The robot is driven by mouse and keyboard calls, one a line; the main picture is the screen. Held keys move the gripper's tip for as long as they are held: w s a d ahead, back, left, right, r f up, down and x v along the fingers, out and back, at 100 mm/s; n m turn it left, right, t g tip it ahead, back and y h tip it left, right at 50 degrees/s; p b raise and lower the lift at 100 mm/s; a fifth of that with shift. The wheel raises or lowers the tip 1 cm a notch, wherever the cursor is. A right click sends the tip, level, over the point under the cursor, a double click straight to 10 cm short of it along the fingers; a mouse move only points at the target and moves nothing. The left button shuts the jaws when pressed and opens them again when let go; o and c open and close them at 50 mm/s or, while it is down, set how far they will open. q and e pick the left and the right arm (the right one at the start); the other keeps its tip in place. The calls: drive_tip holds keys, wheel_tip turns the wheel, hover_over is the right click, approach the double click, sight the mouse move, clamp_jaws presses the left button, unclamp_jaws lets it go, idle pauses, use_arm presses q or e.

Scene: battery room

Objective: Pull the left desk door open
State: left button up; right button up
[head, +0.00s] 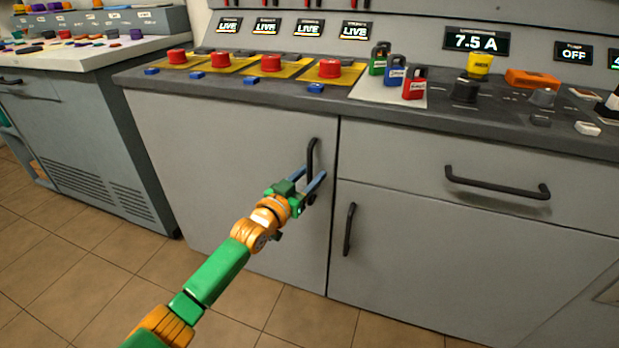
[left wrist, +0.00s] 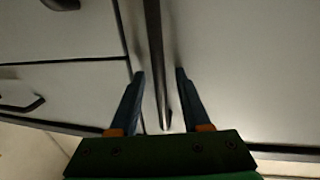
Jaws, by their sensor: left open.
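The left desk door (head: 230,165) is a flat grey panel that looks shut, flush with the desk front. Its black vertical bar handle (head: 314,150) is near the door's right edge. My left gripper (head: 315,180) is open at the handle's lower part. In the left wrist view, the handle (left wrist: 154,50) runs between the two blue fingers of the left gripper (left wrist: 159,75), with a visible gap on each side. The fingers partly hide the handle's lower end in the head view. My right gripper is in neither view.
A drawer with a black handle (head: 497,187) and another door handle (head: 349,229) are to the right. The worktop above carries red buttons (head: 271,64) and small padlocks (head: 414,83). Another desk (head: 75,130) stands at the left. Tiled floor (head: 75,270) is clear in front.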

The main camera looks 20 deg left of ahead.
use_arm(q)
clamp_jaws()
idle(1.4)
